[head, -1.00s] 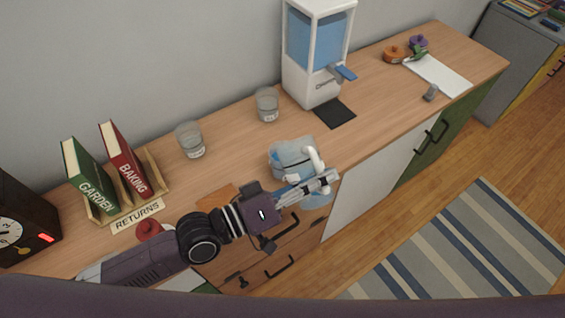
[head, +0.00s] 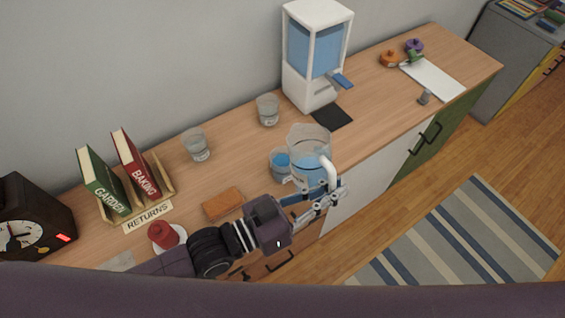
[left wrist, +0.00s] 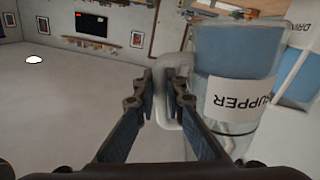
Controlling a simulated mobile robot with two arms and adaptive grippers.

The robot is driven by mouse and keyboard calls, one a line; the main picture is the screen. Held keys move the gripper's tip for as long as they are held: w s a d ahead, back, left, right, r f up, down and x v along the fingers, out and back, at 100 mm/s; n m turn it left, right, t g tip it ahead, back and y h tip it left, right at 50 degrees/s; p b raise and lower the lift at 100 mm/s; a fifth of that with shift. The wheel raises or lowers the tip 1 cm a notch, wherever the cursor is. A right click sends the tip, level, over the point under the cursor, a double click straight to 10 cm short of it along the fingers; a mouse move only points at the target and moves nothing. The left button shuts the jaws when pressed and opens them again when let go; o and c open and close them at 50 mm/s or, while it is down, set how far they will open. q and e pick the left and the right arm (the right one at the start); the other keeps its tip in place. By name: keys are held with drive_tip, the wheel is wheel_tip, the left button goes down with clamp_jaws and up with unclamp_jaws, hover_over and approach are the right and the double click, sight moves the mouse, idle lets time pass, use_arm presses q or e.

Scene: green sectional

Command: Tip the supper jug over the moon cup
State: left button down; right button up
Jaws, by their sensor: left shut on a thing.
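The supper jug (head: 309,142) is clear, with a white handle and some blue liquid inside. In the head view it looks roughly upright at the counter's front edge. My left gripper (head: 327,192) is shut on its handle. In the left wrist view the fingers (left wrist: 164,96) pinch the handle beside the jug (left wrist: 235,62), whose label reads SUPPER. A clear cup (head: 281,163) holding blue liquid stands just left of the jug. Two clear, apparently empty cups, one at left (head: 196,146) and one farther back (head: 267,109), stand apart. I cannot read which is the moon cup. My right gripper is out of view.
A white dispenser (head: 292,82) with blue liquid stands at the back, with a dark mat (head: 333,116) before it. Books (head: 103,180), a RETURNS sign (head: 148,217), a red object (head: 165,236), an orange block (head: 224,203) and a clock (head: 35,225) occupy the left side.

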use_arm(q)
drive_tip(key=s+r+m, duration=0.1)
drive_tip(key=d+r+m+p, duration=0.1)
drive_tip(key=m, duration=0.1)
drive_tip(key=shift+s+r+p, duration=0.1)
drive_tip(key=shift+s+p, duration=0.2)
drive_tip(key=shift+s, duration=0.1)
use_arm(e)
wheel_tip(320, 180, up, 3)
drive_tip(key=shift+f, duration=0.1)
use_arm(q)
drive_tip(key=shift+w, duration=0.1)
wheel_tip(320, 180, up, 4)
drive_tip(key=p, duration=0.4)
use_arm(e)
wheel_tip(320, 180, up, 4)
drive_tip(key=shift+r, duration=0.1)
